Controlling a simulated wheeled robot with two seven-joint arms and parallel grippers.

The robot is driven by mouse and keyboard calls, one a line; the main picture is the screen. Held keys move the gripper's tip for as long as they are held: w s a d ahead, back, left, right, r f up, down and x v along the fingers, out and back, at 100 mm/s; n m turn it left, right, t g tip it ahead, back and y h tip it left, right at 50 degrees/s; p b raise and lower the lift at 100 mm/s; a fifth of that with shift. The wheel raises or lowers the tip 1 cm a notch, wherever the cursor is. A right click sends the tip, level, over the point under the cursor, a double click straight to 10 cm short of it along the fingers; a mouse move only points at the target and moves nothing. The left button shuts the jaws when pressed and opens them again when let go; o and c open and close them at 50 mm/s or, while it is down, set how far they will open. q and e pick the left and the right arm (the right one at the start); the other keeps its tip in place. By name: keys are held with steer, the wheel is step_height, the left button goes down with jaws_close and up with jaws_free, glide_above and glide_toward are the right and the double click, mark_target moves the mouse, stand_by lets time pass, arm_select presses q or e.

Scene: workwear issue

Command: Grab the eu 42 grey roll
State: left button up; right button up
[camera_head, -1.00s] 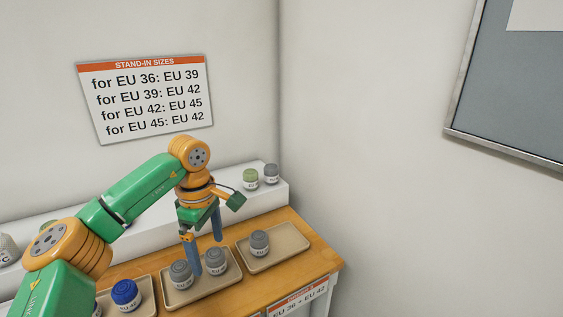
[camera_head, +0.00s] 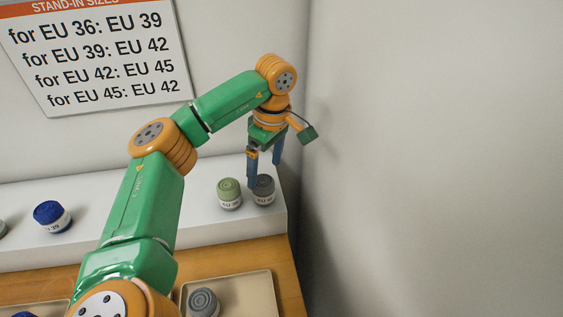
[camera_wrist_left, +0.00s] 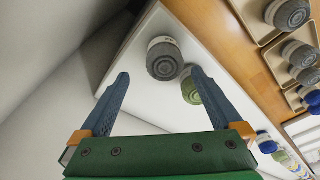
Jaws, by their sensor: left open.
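A grey roll (camera_head: 263,190) stands on the white ledge near its right end, beside a green roll (camera_head: 229,193). Its label is partly covered by a finger and I cannot read the size. My left gripper (camera_head: 264,172) is open and points down at this grey roll, one finger in front of it. In the left wrist view the grey roll (camera_wrist_left: 164,60) shows between the open fingertips, with the green roll (camera_wrist_left: 190,88) by one finger. Another grey roll (camera_head: 203,302) stands in a tray; its label is out of view. My right gripper is not in view.
A wall sign (camera_head: 95,55) lists stand-in sizes, including EU 45 for EU 42. A blue roll (camera_head: 52,216) stands farther left on the ledge (camera_head: 130,225). A beige tray (camera_head: 250,285) sits on the wooden table below. The wall is close behind the gripper.

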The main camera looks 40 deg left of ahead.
mark_target(264, 180)
arm_select(q)
steer(key=shift+s+f+p, duration=0.7)
steer(key=shift+s+f, duration=0.15)
steer(key=shift+f, duration=0.3)
steer(key=f, duration=0.2)
steer(key=shift+w+a+f, duration=0.1)
steer(key=shift+a+f, duration=0.15)
steer(key=shift+f, duration=0.15)
steer(key=shift+w+f, duration=0.3)
steer(key=shift+w, duration=0.15)
steer(key=shift+s+d+r, duration=0.1)
steer(key=shift+s+r, duration=0.05)
steer(key=shift+s, duration=0.05)
steer(key=c, duration=1.4)
steer(key=shift+w, duration=0.1)
steer(key=shift+c, duration=0.2)
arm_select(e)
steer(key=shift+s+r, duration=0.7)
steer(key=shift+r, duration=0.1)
arm_select(q)
steer(key=shift+r, duration=0.1)
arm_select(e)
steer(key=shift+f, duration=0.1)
